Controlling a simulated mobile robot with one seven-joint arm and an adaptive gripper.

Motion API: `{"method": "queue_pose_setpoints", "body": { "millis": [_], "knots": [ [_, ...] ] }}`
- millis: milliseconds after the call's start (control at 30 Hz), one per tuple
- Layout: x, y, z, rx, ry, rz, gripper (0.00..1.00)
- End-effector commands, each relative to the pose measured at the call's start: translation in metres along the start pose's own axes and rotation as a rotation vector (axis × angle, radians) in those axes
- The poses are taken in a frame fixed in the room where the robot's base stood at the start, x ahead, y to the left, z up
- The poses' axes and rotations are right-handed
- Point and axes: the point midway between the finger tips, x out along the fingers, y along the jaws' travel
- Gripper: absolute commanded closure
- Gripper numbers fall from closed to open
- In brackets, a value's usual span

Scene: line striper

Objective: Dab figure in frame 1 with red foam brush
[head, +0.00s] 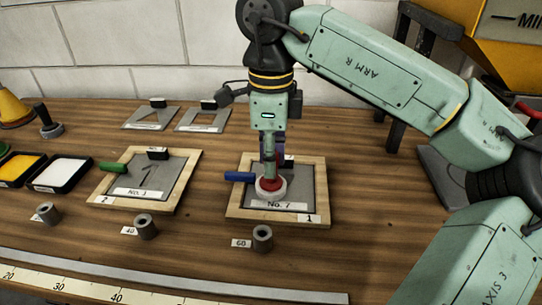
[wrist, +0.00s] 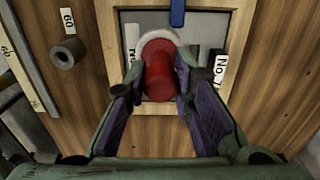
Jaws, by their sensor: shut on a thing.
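My gripper (head: 270,158) points straight down over frame 1 and is shut on the red foam brush (head: 270,184). In the wrist view the red brush handle (wrist: 160,80) is between my fingers (wrist: 158,72). Its pale foam end (wrist: 155,38) is inside frame 1, low on the grey plate; I cannot tell if it touches. Frame 1 (head: 240,214) is a wooden frame around a grey plate, with a "No. 7" label and a "1" tag. The brush and foam hide most of the plate's middle, so the figure is mostly hidden.
A blue handle (head: 239,177) lies on frame 1's left edge. Frame 2 (head: 127,206) with a green handle (head: 113,168) stands to the left. A grey cylinder (head: 262,238) marked 60 stands in front. Yellow (head: 22,168) and white (head: 62,173) trays lie far left.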

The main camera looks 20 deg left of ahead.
Motion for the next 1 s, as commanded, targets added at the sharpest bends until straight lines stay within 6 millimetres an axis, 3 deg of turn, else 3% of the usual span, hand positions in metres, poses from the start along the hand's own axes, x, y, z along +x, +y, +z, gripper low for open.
{"method": "queue_pose_setpoints", "body": {
  "millis": [633,1000],
  "knots": [
    [-0.044,0.000,0.000,0.000,0.000,0.001,1.00],
    [-0.045,0.000,0.000,-0.002,0.000,0.000,1.00]
  ]
}}
